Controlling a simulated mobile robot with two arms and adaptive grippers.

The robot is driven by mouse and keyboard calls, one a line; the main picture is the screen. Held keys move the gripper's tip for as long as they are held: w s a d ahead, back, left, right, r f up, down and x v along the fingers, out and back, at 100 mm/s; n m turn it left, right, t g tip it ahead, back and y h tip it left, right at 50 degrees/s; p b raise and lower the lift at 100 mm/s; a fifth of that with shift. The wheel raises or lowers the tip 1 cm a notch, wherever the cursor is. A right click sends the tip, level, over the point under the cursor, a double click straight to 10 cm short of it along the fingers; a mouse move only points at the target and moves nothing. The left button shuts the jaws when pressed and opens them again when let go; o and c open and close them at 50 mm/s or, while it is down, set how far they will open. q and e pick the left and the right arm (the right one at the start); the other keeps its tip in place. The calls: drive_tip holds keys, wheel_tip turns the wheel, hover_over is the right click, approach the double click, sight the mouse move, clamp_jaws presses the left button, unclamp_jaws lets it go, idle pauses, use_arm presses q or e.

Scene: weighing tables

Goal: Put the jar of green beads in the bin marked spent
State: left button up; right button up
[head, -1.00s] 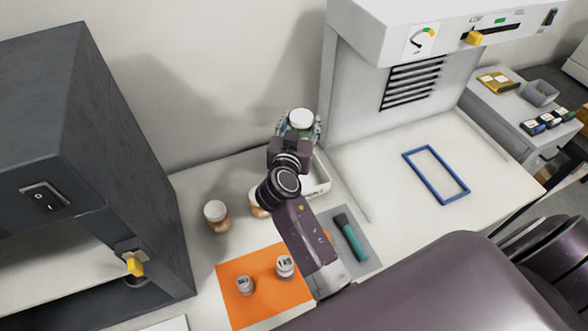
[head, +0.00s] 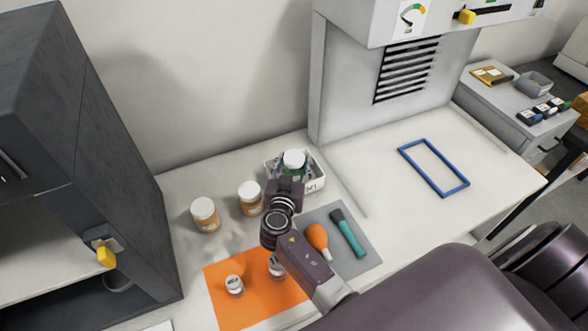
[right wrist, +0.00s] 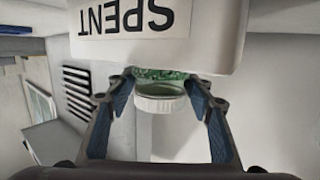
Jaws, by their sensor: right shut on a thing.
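The jar of green beads (right wrist: 160,92) has a white lid and shows between my right gripper's fingers (right wrist: 160,100) in the right wrist view. The white bin marked SPENT (right wrist: 205,45) appears upside down there, and its wall hides the jar's lower part. In the head view the jar's white lid (head: 294,159) is within the outline of the bin (head: 318,183), with my right gripper (head: 291,170) around the jar from the front. Whether the jar touches the bin floor is hidden. My left gripper is not in view.
Two white-lidded jars with orange contents (head: 206,216) (head: 250,198) stand left of the bin. Small labelled containers (head: 234,285) are on an orange mat (head: 255,308). A grey mat (head: 368,263) holds an orange bulb (head: 317,237) and a teal-handled brush (head: 351,240). A blue frame (head: 434,168) lies right.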

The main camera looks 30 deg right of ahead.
drive_tip(key=shift+w+f, duration=0.1)
drive_tip(key=shift+f, duration=0.7)
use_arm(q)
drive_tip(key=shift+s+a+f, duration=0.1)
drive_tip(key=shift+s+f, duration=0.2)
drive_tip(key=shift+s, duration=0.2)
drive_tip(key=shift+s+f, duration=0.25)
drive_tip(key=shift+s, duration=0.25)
use_arm(e)
drive_tip(key=shift+r, duration=0.1)
drive_tip(key=o, duration=1.4)
drive_tip(key=shift+c, duration=0.2)
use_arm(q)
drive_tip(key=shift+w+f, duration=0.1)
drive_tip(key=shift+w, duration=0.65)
